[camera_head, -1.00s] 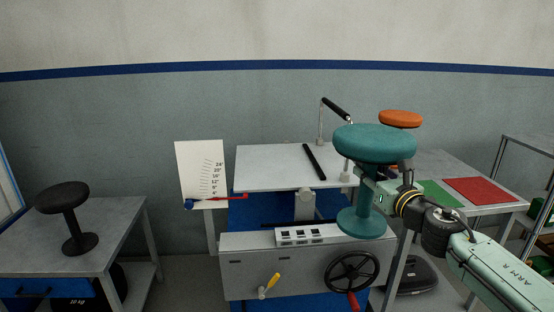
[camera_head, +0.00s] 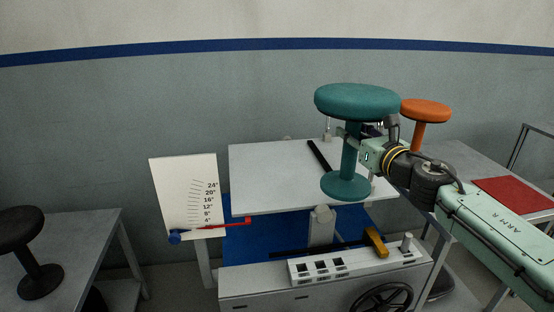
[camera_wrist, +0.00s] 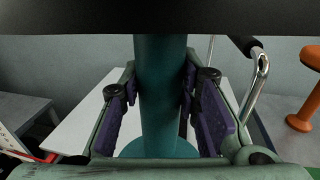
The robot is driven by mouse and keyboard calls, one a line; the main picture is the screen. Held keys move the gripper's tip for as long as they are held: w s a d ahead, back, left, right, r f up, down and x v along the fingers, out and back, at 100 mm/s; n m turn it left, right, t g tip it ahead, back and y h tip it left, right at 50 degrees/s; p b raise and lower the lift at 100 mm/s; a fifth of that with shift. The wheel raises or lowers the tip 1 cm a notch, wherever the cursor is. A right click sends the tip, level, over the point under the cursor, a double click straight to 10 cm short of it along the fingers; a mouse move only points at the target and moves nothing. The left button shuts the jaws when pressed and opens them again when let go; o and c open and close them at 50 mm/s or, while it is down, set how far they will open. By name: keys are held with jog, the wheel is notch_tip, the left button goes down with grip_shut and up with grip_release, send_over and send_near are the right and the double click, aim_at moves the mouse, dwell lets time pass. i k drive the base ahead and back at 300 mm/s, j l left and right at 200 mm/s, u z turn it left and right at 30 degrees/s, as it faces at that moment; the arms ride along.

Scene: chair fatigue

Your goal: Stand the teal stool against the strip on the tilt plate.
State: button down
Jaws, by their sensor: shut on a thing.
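The teal stool (camera_head: 356,102) is upright in my gripper (camera_head: 350,137), which is shut on its stem. In the wrist view the stem (camera_wrist: 160,95) stands between the two finger pads. In the head view the stool's round base (camera_head: 345,187) overlaps the right part of the tilt plate (camera_head: 265,180). Whether the base touches the plate I cannot tell. The black strip (camera_head: 318,156) lies on the plate just left of the stool, and its near end is close to the stem in the picture.
An orange stool (camera_head: 427,110) is on the right table, near a red mat (camera_head: 512,194). A black stool (camera_head: 38,280) is on the left table. The plate's left part is bare.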

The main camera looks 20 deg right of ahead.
aim_at(300, 165)
jog(key=i, duration=0.9)
